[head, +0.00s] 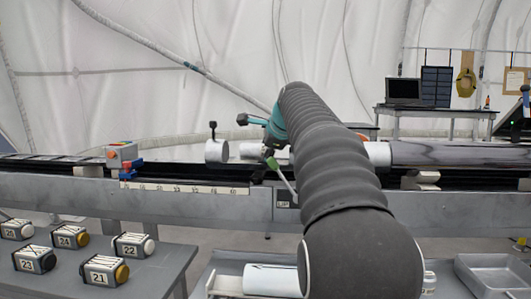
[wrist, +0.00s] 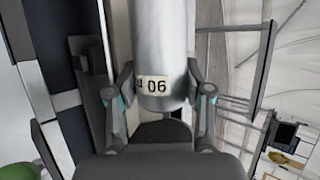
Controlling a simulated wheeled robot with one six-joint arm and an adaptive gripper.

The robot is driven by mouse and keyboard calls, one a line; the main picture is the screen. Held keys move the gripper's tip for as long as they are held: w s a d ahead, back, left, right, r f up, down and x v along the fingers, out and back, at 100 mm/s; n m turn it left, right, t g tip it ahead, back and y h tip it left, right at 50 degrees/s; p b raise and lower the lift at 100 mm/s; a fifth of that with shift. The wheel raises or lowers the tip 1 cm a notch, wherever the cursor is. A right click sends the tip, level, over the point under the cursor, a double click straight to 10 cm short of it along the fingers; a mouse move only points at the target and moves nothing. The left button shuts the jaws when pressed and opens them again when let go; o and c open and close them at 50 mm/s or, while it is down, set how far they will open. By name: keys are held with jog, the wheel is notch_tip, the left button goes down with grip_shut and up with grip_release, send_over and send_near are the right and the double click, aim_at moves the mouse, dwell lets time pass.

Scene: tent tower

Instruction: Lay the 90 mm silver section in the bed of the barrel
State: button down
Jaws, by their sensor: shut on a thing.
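A silver section (wrist: 163,45) with a label ending in "06" is between the two fingers of my gripper (wrist: 160,82) in the wrist view. The gripper is shut on it. In the head view my arm hides most of the gripper, and only a teal part of it (head: 276,128) shows beside the arm. A pale cylinder end (head: 250,150) shows left of the arm, over the long bench; I cannot tell if it is the held section. A dark glossy tube (head: 455,154), perhaps the barrel, lies along the bench at right. A silver cylinder end (head: 378,154) adjoins it.
The long grey bench (head: 80,190) spans the picture and carries a dark rail. A short silver cylinder (head: 217,151) and a control box (head: 121,155) stand left. Several numbered boxes (head: 103,270) rest on a low table. A white cylinder (head: 270,280) lies at front, a grey tray (head: 490,275) right.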

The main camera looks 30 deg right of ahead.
jog(key=shift+f, duration=0.8)
jog(key=shift+c, duration=1.9)
grip_release()
jog(key=shift+w+d+f, duration=0.1)
jog(key=v, duration=1.2)
jog(key=shift+r, duration=0.65)
jog(key=shift+d, duration=0.1)
